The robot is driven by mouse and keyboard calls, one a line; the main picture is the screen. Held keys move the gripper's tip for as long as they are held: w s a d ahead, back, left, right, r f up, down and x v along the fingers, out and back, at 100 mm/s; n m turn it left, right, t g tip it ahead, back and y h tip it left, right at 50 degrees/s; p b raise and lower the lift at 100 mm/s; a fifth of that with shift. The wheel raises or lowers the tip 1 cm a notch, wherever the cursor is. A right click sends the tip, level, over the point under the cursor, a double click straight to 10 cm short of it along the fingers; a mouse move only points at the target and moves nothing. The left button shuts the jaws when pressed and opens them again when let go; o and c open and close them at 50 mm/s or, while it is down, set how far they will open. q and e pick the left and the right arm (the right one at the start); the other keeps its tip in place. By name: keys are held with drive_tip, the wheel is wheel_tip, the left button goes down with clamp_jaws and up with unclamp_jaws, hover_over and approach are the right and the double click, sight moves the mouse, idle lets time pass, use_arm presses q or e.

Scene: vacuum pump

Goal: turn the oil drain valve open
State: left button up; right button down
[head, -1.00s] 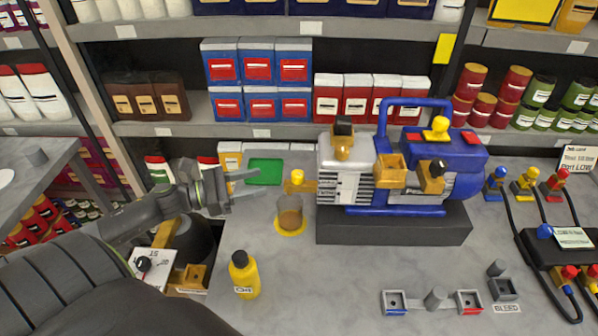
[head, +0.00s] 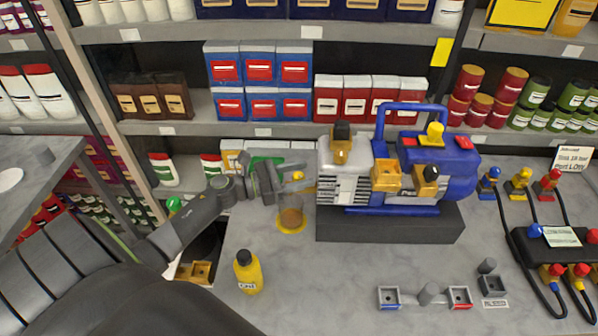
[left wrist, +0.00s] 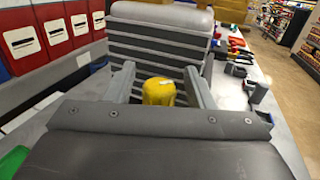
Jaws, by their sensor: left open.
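The yellow oil drain valve knob (head: 298,175) is at the left side of the blue and grey vacuum pump (head: 343,180), low on its body. My left gripper (head: 306,177) reaches in from the left with its fingers at the knob, partly hiding it. In the left wrist view, the yellow knob (left wrist: 158,92) sits between the two open fingers of my left gripper (left wrist: 160,76), with a visible gap on each side. The pump's ribbed grey body (left wrist: 158,45) is just beyond. A clear cup with brown oil (head: 291,216) stands below the valve. My right gripper is not in view.
The pump stands on a dark block (head: 390,228). A yellow oil bottle (head: 247,272) is on the bench in front of the cup. A green tray (head: 266,163) is behind the gripper. Hoses and a gauge manifold (head: 550,252) are at the right.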

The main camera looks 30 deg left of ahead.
use_arm(q)
drive_tip(key=c, duration=0.9)
drive_tip(key=shift+c, duration=0.3)
drive_tip(key=shift+n+t+y, duration=0.3)
drive_tip(key=shift+y, duration=0.1)
drive_tip(key=shift+n+t+y+p, duration=0.45)
drive_tip(key=shift+n+t+y, duration=0.35)
drive_tip(key=shift+y, duration=0.4)
drive_tip(key=n+t+y+p, duration=0.1)
drive_tip(key=n+y+p, duration=0.1)
drive_tip(key=n+y, duration=0.1)
drive_tip(key=shift+r+y, duration=0.1)
drive_tip(key=shift+y, duration=0.8)
drive_tip(key=shift+n+t+y+p, duration=0.4)
drive_tip(key=shift+n+y, duration=0.5)
drive_tip(key=shift+y, duration=0.2)
drive_tip(key=shift+n+y, duration=0.9)
drive_tip(key=shift+y, duration=0.8)
